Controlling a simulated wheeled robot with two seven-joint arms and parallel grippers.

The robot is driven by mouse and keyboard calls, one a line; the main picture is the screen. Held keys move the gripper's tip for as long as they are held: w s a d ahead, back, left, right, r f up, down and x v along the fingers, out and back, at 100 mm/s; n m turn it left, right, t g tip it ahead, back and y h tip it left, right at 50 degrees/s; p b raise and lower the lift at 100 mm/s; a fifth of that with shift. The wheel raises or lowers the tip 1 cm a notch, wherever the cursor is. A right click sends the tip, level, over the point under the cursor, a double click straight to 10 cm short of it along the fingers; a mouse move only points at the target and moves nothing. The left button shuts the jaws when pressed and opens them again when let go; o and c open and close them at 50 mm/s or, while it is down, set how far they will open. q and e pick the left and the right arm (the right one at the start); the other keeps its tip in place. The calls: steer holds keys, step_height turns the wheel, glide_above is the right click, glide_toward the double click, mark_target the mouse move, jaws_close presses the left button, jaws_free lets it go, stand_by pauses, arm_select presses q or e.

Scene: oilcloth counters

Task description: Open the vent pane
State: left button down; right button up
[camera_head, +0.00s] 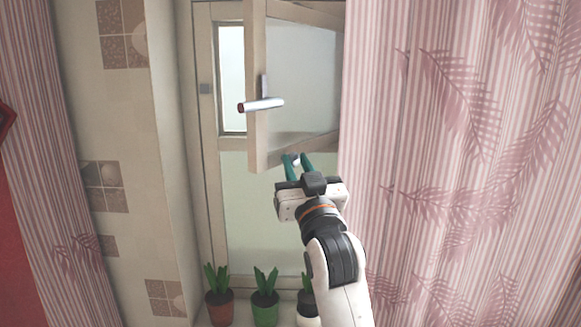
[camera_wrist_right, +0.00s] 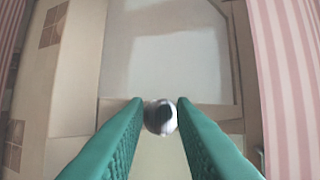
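The vent pane (camera_head: 300,80) is a small cream-framed glass pane high in the window. It stands swung out from its opening, with its free edge on the left. Its handle (camera_head: 262,104), a pale lever with a reddish-brown end, is on that edge. My right gripper (camera_head: 297,161) is at the pane's lower edge, below and right of the handle, with its green fingers apart. In the right wrist view a round white-and-dark thing (camera_wrist_right: 160,117) shows between the fingers; I cannot tell what it is or whether they touch it. My left gripper is not in view.
Potted plants stand on the sill below: a brown pot (camera_head: 220,308), a green pot (camera_head: 265,310) and a white one partly behind my arm. A pink patterned curtain (camera_head: 460,130) hangs close on the right. A tiled wall (camera_head: 125,150) is on the left.

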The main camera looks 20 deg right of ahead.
steer(key=o, duration=0.3)
steer(key=shift+d+r+h, duration=0.35)
steer(key=shift+d+h, duration=0.05)
steer(key=shift+d, duration=0.45)
steer(key=shift+o, duration=1.2)
steer(key=shift+w+d+f, duration=0.2)
steer(key=shift+w+d, duration=0.05)
steer(key=shift+d, duration=0.2)
steer(key=shift+a+f, duration=0.15)
steer(key=shift+f, duration=0.25)
steer(key=shift+a, duration=0.1)
steer(key=shift+w, duration=0.15)
